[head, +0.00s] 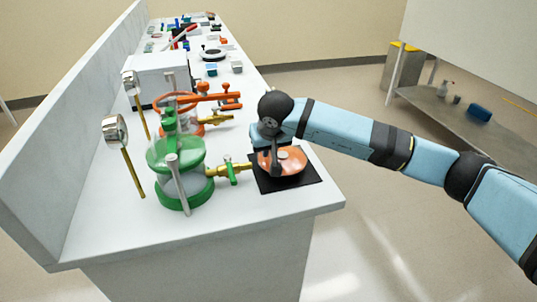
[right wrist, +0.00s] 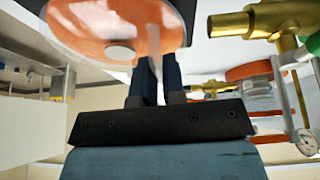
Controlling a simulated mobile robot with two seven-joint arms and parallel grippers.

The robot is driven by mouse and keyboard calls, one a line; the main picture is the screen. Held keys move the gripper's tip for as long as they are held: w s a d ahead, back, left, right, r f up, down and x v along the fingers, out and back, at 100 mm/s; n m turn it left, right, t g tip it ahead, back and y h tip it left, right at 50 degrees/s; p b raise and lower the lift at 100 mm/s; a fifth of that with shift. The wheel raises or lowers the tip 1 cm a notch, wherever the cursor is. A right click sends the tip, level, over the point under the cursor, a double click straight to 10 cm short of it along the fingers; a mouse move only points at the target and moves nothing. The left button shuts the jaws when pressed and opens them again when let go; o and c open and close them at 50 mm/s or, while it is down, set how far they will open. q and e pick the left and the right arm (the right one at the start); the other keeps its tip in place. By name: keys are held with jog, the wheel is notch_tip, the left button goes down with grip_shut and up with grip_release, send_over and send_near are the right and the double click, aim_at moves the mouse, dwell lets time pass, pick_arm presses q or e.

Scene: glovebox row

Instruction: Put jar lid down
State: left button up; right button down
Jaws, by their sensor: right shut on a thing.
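The jar lid (head: 292,164) is a round orange disc with a pale centre. In the head view it is over a black square mat (head: 264,184) at the bench's near right corner. I cannot tell whether it touches the mat. My right gripper (head: 274,165) reaches it from above and is shut on it. In the right wrist view the orange lid (right wrist: 85,22) is at the top, by the dark fingers of the gripper (right wrist: 155,65). The fingers hide part of the lid. My left gripper is not in view.
A green-rimmed glass jar (head: 178,155) with a brass valve (head: 233,168) stands left of the mat. A white box (head: 160,76) and several small items are farther back. The bench edge is close right of the mat.

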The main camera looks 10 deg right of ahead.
jog(key=shift+f, duration=1.05)
jog(key=c, duration=1.2)
grip_release()
jog(key=shift+f, duration=0.1)
jog(key=v, duration=1.2)
